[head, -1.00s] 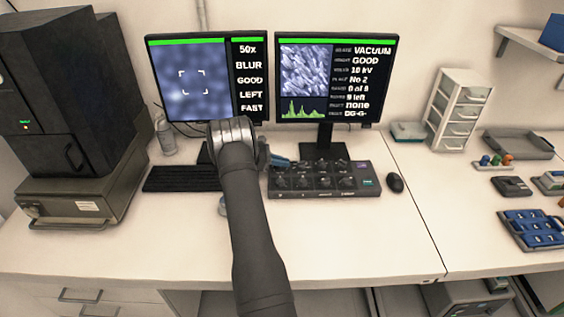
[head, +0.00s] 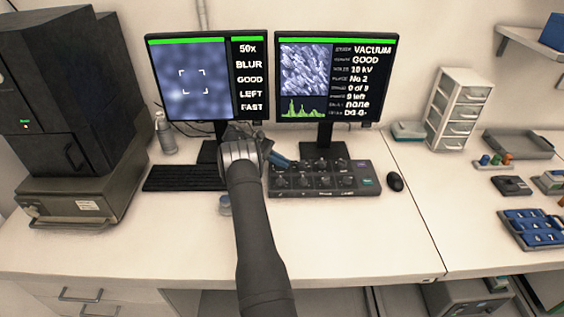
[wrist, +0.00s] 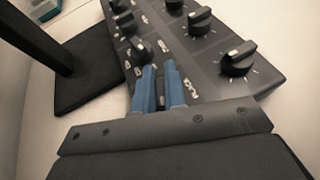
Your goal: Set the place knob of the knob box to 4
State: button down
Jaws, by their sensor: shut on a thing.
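The knob box (head: 325,190) is a dark panel with two rows of black knobs, in front of the right monitor. It also shows in the wrist view (wrist: 215,80). My gripper (head: 285,162) reaches over its rear left corner. In the wrist view my blue fingers (wrist: 160,88) are closed around a dark knob at the rear left, which they mostly hide. The right monitor (head: 336,80) shows place as No 2.
A keyboard (head: 185,178) lies left of the box and a mouse (head: 395,182) right of it. Monitor stands rise close behind; one stand (wrist: 90,75) shows in the wrist view. A small jar (head: 225,205) stands beside my arm. The desk in front is clear.

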jog(key=shift+s+a+f, duration=0.1)
jog(key=shift+a+f, duration=0.15)
jog(key=shift+f, duration=0.2)
jog(key=c, duration=1.5)
grip_release()
jog(key=shift+d+r, duration=0.15)
jog(key=shift+r, duration=0.05)
jog(key=shift+r, duration=0.5)
notch_tip(320, 180, up, 3)
jog(key=s+d+r, duration=0.2)
jog(key=d, duration=0.1)
jog(key=s+d+r, duration=0.2)
jog(key=d, duration=0.1)
jog(key=s+d+r, duration=0.2)
jog(key=d+r, duration=0.1)
jog(key=shift+d, duration=0.4)
jog(key=shift+o, duration=0.6)
